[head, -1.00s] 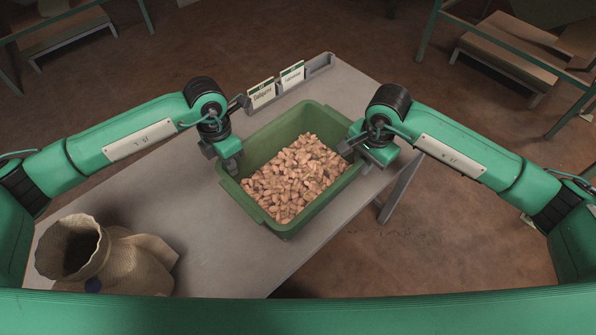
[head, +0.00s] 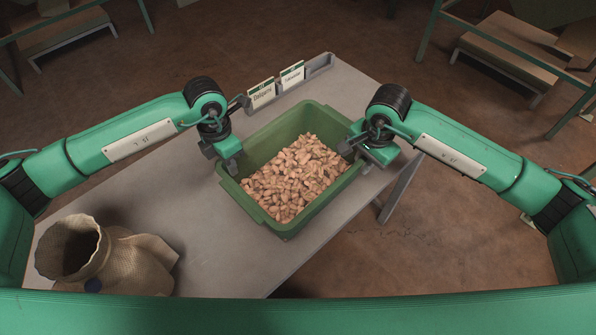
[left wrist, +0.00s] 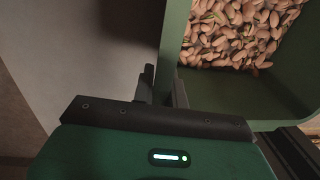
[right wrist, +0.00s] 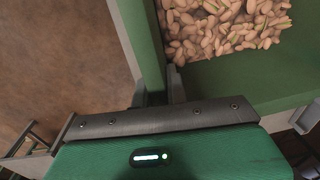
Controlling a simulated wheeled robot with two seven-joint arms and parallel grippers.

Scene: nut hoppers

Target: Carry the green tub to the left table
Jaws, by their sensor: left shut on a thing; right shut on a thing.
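The green tub (head: 283,228), full of pistachio nuts (head: 296,178), is on or just above the grey table (head: 180,200); I cannot tell whether it touches. My left gripper (head: 229,165) is shut on the tub's left wall. The left wrist view shows its fingers (left wrist: 162,88) on either side of the tub's rim (left wrist: 170,45). My right gripper (head: 352,146) is shut on the tub's right wall. In the right wrist view its fingers (right wrist: 160,92) straddle the tub wall (right wrist: 140,40). The tub looks level.
Card signs (head: 276,87) and a grey tray (head: 319,66) are at the table's far edge. A step platform (head: 515,55) stands at the back right, another (head: 65,35) at the back left.

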